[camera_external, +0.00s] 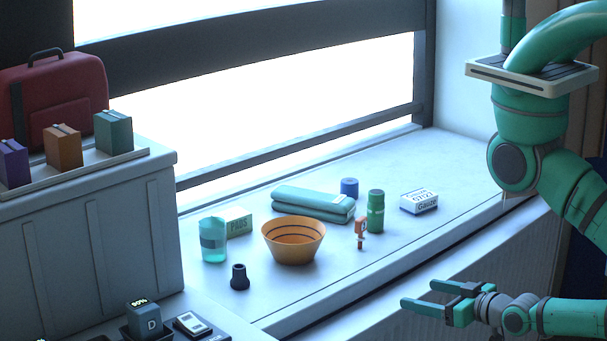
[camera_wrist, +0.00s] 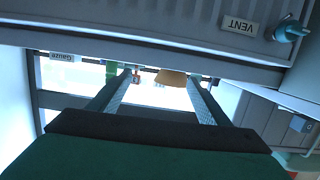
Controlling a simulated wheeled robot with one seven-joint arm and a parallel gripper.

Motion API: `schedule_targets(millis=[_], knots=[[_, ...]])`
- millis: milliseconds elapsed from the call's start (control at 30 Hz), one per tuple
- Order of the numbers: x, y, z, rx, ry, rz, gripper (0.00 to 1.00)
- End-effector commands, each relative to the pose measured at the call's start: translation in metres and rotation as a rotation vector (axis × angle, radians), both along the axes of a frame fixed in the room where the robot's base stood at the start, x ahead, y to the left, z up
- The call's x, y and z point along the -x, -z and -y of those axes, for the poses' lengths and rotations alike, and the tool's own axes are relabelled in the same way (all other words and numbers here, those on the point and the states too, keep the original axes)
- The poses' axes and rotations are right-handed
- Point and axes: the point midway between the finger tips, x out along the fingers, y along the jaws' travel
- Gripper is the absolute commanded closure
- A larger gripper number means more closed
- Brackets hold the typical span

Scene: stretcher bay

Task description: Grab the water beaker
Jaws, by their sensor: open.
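The water beaker (camera_external: 213,240) is a translucent teal cup with a darker band, upright at the left of the white ledge. It stands just left of the PADS box (camera_external: 238,221). I cannot make it out in the wrist view. My gripper (camera_external: 418,294) is open and empty, in front of the ledge at the lower right, its fingers pointing left. It is well to the right of the beaker and apart from it. Its two fingers also show in the wrist view (camera_wrist: 159,76), with nothing held between them.
An orange bowl (camera_external: 293,241) stands right of the beaker, a dark nozzle-like piece (camera_external: 239,278) in front. Folded teal cloths (camera_external: 313,203), an orange clip (camera_external: 360,233), a green bottle (camera_external: 375,212) and a gauze box (camera_external: 419,201) stand farther right. A grey cabinet (camera_external: 80,240) borders the left.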

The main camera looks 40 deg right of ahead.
Motion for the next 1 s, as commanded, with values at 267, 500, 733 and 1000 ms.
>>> schedule_targets(millis=[267,500,733,1000], knots=[[-0.088,-0.019,-0.013,0.079,0.028,0.136,0.29],[-0.164,-0.053,-0.017,0.179,0.043,0.246,0.29],[-0.230,-0.096,-0.016,0.301,0.050,0.341,0.29],[-0.302,-0.133,-0.042,0.615,-0.019,0.354,0.29]])
